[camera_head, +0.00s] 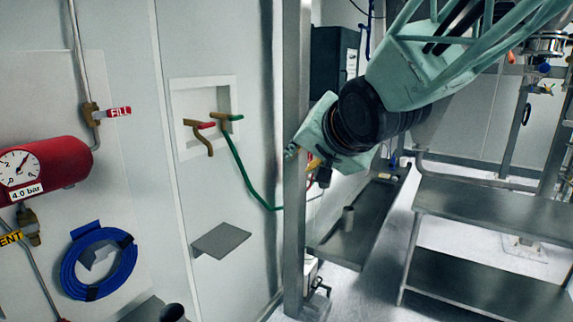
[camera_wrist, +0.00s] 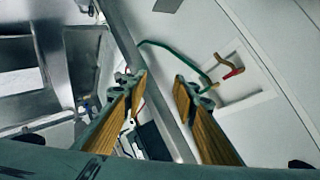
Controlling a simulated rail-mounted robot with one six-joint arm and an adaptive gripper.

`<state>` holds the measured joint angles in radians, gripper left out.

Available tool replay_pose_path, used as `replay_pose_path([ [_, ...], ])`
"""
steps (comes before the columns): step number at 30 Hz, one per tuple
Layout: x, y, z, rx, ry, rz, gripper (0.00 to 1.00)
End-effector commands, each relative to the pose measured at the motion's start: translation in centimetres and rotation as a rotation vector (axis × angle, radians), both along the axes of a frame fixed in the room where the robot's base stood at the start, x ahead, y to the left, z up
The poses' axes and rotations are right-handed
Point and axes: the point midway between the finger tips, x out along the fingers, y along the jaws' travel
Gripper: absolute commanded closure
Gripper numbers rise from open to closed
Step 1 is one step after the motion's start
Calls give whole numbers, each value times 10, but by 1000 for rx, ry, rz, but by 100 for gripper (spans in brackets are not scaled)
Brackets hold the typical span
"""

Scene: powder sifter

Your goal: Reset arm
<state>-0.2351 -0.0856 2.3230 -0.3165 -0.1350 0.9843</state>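My gripper (camera_wrist: 160,82) shows in the wrist view with its two fingers apart and nothing between them. The inner faces of the fingers are orange-brown. In the head view my gripper (camera_head: 314,170) is small and partly hidden by my wrist, beside the upright metal post (camera_head: 296,150). My arm reaches in from the upper right, with its wrist in front of the post and the dark equipment behind it.
A wall recess (camera_head: 205,105) holds taps and a green hose (camera_head: 245,175). A small grey shelf (camera_head: 221,240), a blue hose coil (camera_head: 97,263) and a red gauge tank (camera_head: 45,168) are on the left wall. Steel shelves (camera_head: 490,208) stand at right.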

Motion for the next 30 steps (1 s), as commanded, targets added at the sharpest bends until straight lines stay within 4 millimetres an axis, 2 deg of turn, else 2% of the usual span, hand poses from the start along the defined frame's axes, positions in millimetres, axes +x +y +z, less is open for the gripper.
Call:
replay_pose_path([
  [6, -43, -47, -24, -118, 61, -19, 74],
  [15, -112, -100, -58, -263, 168, -15, 74],
  [24, -191, -139, -95, -379, 289, 24, 74],
  [30, -247, -157, -120, -439, 372, 70, 74],
])
